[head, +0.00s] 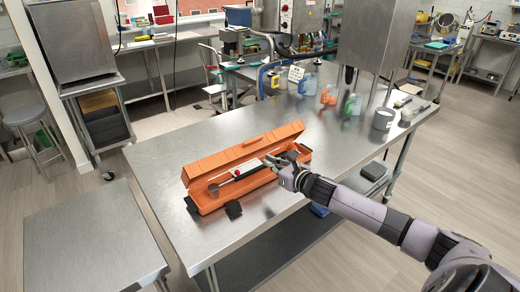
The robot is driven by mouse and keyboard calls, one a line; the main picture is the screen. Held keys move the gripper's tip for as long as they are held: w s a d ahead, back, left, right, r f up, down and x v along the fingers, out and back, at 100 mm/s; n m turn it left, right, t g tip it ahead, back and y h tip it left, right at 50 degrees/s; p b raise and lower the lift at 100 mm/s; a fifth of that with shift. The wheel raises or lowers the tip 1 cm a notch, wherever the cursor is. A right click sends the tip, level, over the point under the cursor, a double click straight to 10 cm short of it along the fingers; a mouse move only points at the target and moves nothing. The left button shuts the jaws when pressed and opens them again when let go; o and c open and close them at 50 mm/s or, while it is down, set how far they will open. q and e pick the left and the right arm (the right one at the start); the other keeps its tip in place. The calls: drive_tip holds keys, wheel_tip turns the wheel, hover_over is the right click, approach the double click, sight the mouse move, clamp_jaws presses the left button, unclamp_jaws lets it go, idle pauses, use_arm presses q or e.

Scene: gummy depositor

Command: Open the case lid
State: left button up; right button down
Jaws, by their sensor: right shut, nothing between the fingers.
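An orange case (240,192) lies on the steel table (160,168). Its lid (243,149) stands raised along the back edge, so the inside shows. A long tool with a silver shaft and a red mark (236,173) lies in the case. My right gripper (271,162) reaches in from the right at the case's right end. Its fingers are shut with nothing between them, close to the lid and the tool. Whether they touch either one cannot be told. The case's right end is partly hidden behind the gripper. My left gripper is not in view.
Black pieces (233,209) lie at the case's front edge. Several coloured bottles (329,94) stand farther back on the table, and a grey cup (383,118) stands at the right. The table left of the case is clear. Another steel table (90,245) stands at the front left.

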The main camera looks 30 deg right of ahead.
sight(252, 147)
drive_tip(key=w+p, duration=0.1)
drive_tip(key=w, duration=0.1)
drive_tip(key=w+r+p, duration=0.1)
drive_tip(key=w, duration=0.1)
drive_tip(key=shift+w+a+r, duration=0.1)
drive_tip(key=shift+w+a, duration=0.05)
drive_tip(key=shift+w, duration=0.1)
drive_tip(key=shift+w+r, duration=0.25)
drive_tip(key=shift+w, duration=0.35)
